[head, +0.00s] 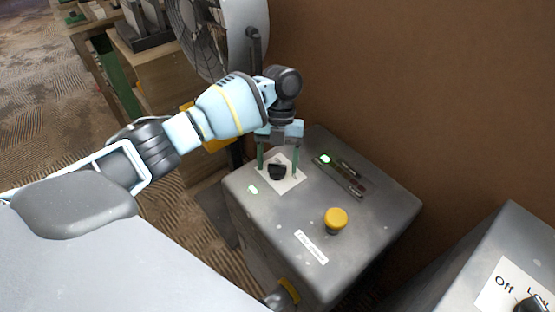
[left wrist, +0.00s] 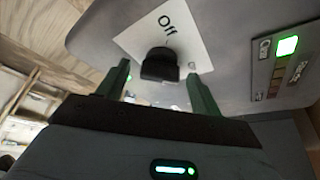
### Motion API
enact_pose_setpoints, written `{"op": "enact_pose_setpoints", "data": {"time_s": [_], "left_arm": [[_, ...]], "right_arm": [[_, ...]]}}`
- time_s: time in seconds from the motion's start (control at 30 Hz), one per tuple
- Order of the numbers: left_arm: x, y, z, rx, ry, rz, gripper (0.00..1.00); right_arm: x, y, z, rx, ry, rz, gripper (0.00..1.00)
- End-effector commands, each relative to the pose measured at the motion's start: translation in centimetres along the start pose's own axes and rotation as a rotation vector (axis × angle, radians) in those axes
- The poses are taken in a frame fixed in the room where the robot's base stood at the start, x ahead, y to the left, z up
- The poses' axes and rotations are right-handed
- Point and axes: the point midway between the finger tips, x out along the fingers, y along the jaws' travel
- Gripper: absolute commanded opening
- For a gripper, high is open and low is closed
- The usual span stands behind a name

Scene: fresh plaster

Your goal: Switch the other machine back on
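A grey machine (head: 285,225) has a black knob (head: 277,172) on a white plate on its sloped top. My left gripper (head: 277,170) is above that knob, its two green fingers apart, one on each side. In the left wrist view the knob (left wrist: 160,65) stands between the fingertips (left wrist: 158,73) with gaps showing, and "Off" is readable on the plate (left wrist: 145,35). A second grey machine (head: 465,265) at the lower right has a plate marked "Off" and "Low" and a black knob (head: 530,305), cut by the frame edge. My right gripper is out of view.
The first machine also carries a yellow button (head: 335,219), a label strip (head: 311,247) and a panel with a lit green light (head: 325,159). A fan (head: 205,35) stands behind my left arm. A brown wall (head: 420,90) rises behind the machines.

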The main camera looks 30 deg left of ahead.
Motion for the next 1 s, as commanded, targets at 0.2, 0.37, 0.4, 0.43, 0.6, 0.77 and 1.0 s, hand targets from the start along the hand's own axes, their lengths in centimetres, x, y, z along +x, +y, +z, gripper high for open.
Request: {"op": "enact_pose_setpoints", "data": {"time_s": [0.2, 0.37, 0.4, 0.43, 0.6, 0.77, 1.0], "left_arm": [[0.0, 0.0, 0.0, -0.001, 0.0, 0.0, 0.65], [-1.1, 0.0, 0.0, -0.001, -0.001, -0.001, 0.65], [-1.7, 0.0, 0.1, -0.001, -0.002, -0.001, 0.65], [-2.1, -0.1, 0.1, -0.001, -0.002, -0.002, 0.65], [-5.0, -0.1, 0.0, 0.0, -0.003, -0.002, 0.65], [-7.1, 0.0, 0.0, -0.001, -0.003, 0.0, 0.65], [-7.9, 0.0, 0.0, -0.001, 0.0, 0.0, 0.65]], "right_arm": [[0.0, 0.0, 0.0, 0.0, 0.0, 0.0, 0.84], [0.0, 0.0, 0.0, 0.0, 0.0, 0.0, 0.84], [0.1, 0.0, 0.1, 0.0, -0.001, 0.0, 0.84], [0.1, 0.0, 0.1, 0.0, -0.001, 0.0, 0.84], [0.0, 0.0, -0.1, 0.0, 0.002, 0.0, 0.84], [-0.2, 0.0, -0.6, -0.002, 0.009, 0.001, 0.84], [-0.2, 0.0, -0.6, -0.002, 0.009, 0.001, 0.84]]}}
